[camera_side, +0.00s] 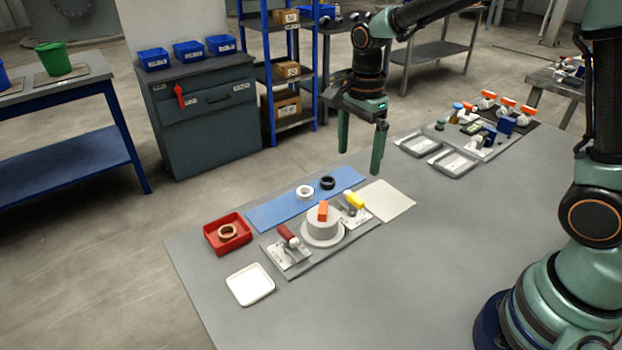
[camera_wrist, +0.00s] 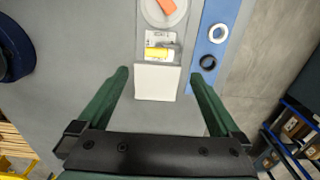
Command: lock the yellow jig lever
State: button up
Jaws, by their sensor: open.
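The yellow jig lever (camera_side: 355,201) sits on a small light metal base at the right end of the grey jig plate (camera_side: 290,271), right of a round white press body (camera_side: 322,228) with an orange block on top. In the wrist view the yellow lever (camera_wrist: 157,53) lies across its base, just beyond a white square pad. I cannot tell whether it is locked. A red-handled lever (camera_side: 288,235) stands on a similar base at the left. My gripper (camera_side: 361,160) is open and empty, above the table behind the yellow lever and apart from it. It also shows in the wrist view (camera_wrist: 159,78).
A blue mat (camera_side: 270,213) with a white ring (camera_side: 304,192) and a black ring (camera_side: 327,183) lies behind the jig. A red tray (camera_side: 214,243) holding a tan ring and a white tray (camera_side: 250,285) are at left. The white pad (camera_side: 388,200) is flat. The table front is clear.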

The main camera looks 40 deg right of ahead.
aim_at(354, 196)
notch_tip(354, 196, down, 10)
jog(key=shift+f, duration=0.1)
dwell(0.4)
jog(key=c, duration=1.4)
